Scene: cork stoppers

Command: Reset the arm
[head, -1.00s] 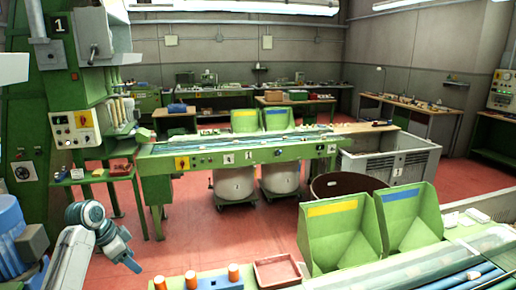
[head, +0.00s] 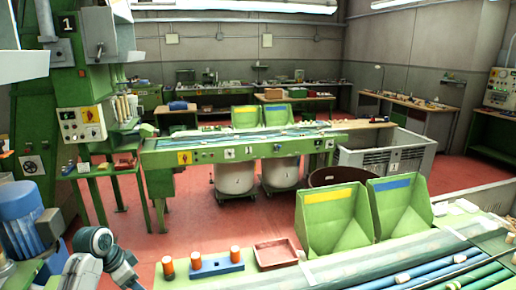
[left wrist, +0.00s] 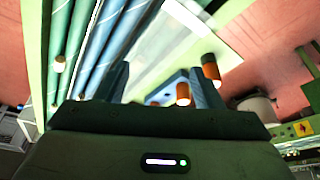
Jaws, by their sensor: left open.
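Cork-like stoppers with orange sides and pale tops show in the head view: one orange piece (head: 168,267) stands on the bench and others stand on a blue block (head: 216,266). In the left wrist view, orange pieces (left wrist: 183,94) and the blue block (left wrist: 172,90) lie beyond my left gripper (left wrist: 158,82). Its two fingers are apart, with nothing seen held between them. In the head view only joints of my left arm show at the bottom left; its gripper is not visible there. My right gripper is not in view.
A shallow red tray (head: 275,253) sits on the near bench beside the blue block. Green bins (head: 335,218) with yellow and blue labels stand behind it. Blue and green tubes (head: 425,272) fill the bench's right. Open red floor (head: 190,220) lies beyond.

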